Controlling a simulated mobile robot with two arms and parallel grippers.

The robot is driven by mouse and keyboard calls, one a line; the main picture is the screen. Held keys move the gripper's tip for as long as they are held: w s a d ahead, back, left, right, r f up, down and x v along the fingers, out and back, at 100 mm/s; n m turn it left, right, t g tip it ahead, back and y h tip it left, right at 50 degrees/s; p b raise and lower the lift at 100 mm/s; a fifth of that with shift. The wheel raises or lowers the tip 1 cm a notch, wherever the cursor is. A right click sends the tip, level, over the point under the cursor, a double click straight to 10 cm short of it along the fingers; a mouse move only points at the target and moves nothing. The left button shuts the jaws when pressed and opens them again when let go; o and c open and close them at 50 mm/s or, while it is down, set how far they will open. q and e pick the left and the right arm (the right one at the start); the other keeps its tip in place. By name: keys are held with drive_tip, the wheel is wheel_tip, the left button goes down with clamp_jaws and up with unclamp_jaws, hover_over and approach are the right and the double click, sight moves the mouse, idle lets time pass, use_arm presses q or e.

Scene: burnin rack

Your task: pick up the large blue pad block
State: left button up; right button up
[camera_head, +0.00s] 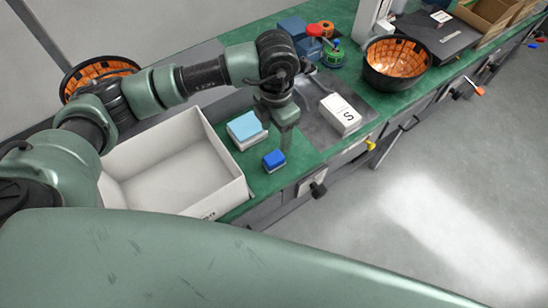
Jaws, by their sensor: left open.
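The large blue pad block (243,126) has a light blue top over a white lower part. It stands on the green bench top, just right of the white open box. A smaller dark blue block (273,160) lies in front of it, to the right. My left gripper (286,122) points down just right of the large block, apart from it in the picture. It is open, and nothing shows between its fingers; the fingertips are small and hard to make out. My right gripper is out of view.
A white open box (228,194) stands to the left, empty. A white box marked S (340,114) lies on a grey mat to the right. A black-and-orange bowl (397,64) and blue boxes (293,28) stand farther back. The bench's front edge runs along the right.

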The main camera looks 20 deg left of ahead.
use_arm(q)
drive_tip(key=b, duration=0.3)
hover_over(274, 157)
drive_tip(key=f, duration=0.4)
drive_tip(key=shift+w+d+f, duration=0.1)
drive_tip(key=shift+w, duration=0.25)
drive_tip(key=shift+f, duration=0.2)
wheel_tip(274, 157, down, 2)
drive_tip(key=shift+s+f+p, duration=0.1)
drive_tip(key=shift+p, duration=0.2)
drive_tip(key=f, duration=0.1)
drive_tip(key=f+p, duration=0.1)
drive_tip(key=f, duration=0.1)
drive_tip(key=f+p, duration=0.1)
drive_tip(key=shift+s+f, duration=0.2)
drive_tip(key=shift+s, duration=0.1)
drive_tip(key=shift+f, duration=0.5)
clamp_jaws()
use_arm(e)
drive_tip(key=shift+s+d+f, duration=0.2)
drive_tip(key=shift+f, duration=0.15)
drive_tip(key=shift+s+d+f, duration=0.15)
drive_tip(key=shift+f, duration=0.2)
